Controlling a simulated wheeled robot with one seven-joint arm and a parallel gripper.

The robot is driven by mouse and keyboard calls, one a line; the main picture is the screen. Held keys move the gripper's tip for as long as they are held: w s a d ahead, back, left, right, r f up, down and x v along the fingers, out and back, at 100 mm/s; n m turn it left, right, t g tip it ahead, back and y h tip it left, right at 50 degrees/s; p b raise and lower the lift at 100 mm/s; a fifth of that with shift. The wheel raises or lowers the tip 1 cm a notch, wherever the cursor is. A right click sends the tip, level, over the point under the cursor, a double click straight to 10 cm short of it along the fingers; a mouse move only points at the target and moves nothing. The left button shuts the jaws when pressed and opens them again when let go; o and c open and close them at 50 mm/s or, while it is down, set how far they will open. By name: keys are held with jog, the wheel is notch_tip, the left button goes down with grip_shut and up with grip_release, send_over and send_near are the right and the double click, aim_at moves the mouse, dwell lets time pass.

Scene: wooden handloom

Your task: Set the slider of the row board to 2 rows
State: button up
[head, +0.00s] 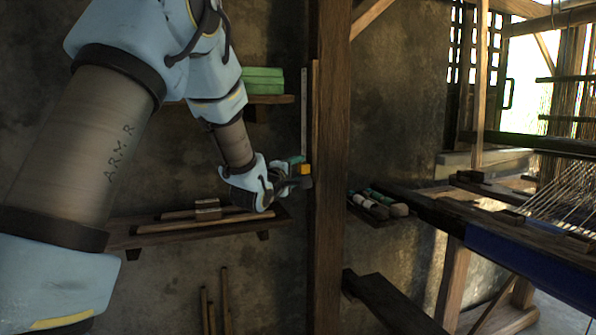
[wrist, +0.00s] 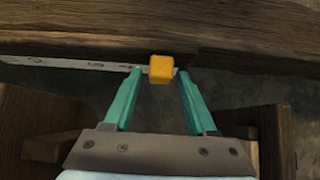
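The row board is a narrow, pale vertical strip (head: 304,110) on the side of a wooden post. Its slider is a small yellow-orange block (head: 306,169) at the lower part of the visible strip. In the wrist view the slider (wrist: 161,69) sits between the teal fingertips of my gripper (wrist: 159,73). The left finger is a small gap from it; the right fingertip is close, and I cannot tell if it touches. My gripper (head: 298,170) is open around the slider. Marks on the strip (wrist: 85,65) are too small to read.
The thick wooden post (head: 330,220) stands right behind the slider. A shelf with green blocks (head: 263,80) is above left; a lower shelf (head: 125,232) holds sticks. The loom (head: 510,235) and several bobbins (head: 375,205) are on the right.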

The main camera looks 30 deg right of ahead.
jog(key=shift+o, duration=0.4)
jog(key=shift+a, duration=0.1)
jog(key=shift+s+a, duration=0.2)
jog(key=shift+a, duration=0.05)
jog(key=b+v, duration=0.2)
jog(key=v, duration=0.8)
